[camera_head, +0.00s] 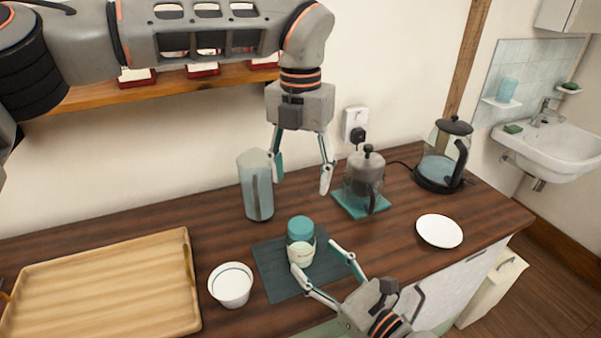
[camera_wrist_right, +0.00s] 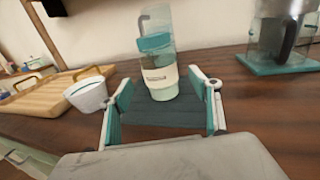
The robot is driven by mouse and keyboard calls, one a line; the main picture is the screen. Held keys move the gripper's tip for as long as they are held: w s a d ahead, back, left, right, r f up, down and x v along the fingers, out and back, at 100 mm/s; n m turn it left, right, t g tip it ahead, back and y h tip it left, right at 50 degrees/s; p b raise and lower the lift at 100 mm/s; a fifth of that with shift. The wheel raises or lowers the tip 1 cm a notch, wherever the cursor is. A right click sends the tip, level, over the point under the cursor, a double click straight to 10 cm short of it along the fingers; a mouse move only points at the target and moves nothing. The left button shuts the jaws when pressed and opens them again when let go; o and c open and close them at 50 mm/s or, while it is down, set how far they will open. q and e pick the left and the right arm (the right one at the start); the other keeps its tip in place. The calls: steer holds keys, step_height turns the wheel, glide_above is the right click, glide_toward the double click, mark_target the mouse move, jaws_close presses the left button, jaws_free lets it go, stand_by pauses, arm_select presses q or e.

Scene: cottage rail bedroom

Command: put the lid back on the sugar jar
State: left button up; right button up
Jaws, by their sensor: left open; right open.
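The sugar jar (camera_head: 300,256) is pale with a printed label and stands upright on a dark teal mat (camera_head: 272,262). A teal lid (camera_head: 301,226) sits on its top and looks level; whether it is fully seated I cannot tell. My right gripper (camera_head: 313,256) is open in front of the jar, its fingers spread toward either side of it. In the right wrist view the jar (camera_wrist_right: 158,82) and lid (camera_wrist_right: 154,42) stand upright between and just beyond the fingertips, with no clear contact. My left gripper (camera_head: 302,186) is open, empty, pointing down above and behind the jar.
A glass pitcher (camera_head: 256,190) stands behind left of the jar. A white cup (camera_head: 231,286) and wooden tray (camera_head: 105,285) are left. A French press (camera_head: 364,180) on a teal trivet, a kettle (camera_head: 443,160) and a white plate (camera_head: 439,231) are right. Counter before the plate is clear.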

steer(key=v, duration=0.6)
steer(key=shift+s, duration=0.1)
